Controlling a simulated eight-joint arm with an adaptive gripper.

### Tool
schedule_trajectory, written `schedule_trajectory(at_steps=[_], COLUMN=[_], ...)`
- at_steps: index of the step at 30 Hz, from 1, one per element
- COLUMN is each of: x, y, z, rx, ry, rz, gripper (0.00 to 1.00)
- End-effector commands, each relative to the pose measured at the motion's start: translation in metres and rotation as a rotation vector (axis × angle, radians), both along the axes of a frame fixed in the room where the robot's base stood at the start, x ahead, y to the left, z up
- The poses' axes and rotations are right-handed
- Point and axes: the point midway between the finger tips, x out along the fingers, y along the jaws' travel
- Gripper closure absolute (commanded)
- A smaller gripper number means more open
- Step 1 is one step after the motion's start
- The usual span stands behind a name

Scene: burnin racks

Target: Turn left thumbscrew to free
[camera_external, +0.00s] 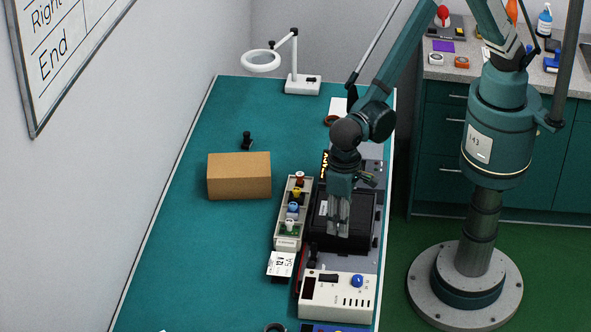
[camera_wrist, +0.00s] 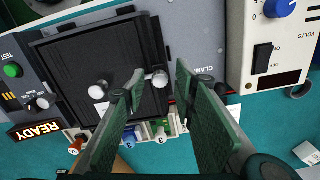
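The black-lidded test unit (camera_external: 342,238) stands on the bench, and its black lid (camera_wrist: 105,55) fills the upper left of the wrist view. A silver thumbscrew (camera_wrist: 160,78) sits at the lid's edge, next to a partly hidden label beginning "CLAM". My gripper (camera_wrist: 159,76) is open above it, one finger on each side with gaps showing. A pale knob (camera_wrist: 98,91) is on the lid and another (camera_wrist: 42,103) is beside small lettering further left. I cannot tell which the task calls left. In the external view my gripper (camera_external: 339,232) points down over the lid.
A power supply (camera_external: 338,296) with a blue knob stands in front of the unit. A tray of coloured pieces (camera_external: 290,235) and a white label card (camera_external: 281,264) lie to its left. A cardboard box (camera_external: 239,176) is further left; the left bench is mostly clear.

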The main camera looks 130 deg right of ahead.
Motion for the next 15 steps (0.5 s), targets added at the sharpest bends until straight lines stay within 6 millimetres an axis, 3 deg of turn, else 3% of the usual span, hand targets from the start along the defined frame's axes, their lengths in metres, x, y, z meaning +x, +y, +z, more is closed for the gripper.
schedule_trajectory(at_steps=[5,11,15], x=[-0.0001,-0.0001,-0.0001], y=[-0.0001,0.0000,-0.0001], z=[0.0001,0.0002,0.0002], rx=[0.000,0.000,0.000], ry=[0.000,0.000,0.000], rz=[0.000,0.000,0.000], gripper=[0.74,1.00,1.00])
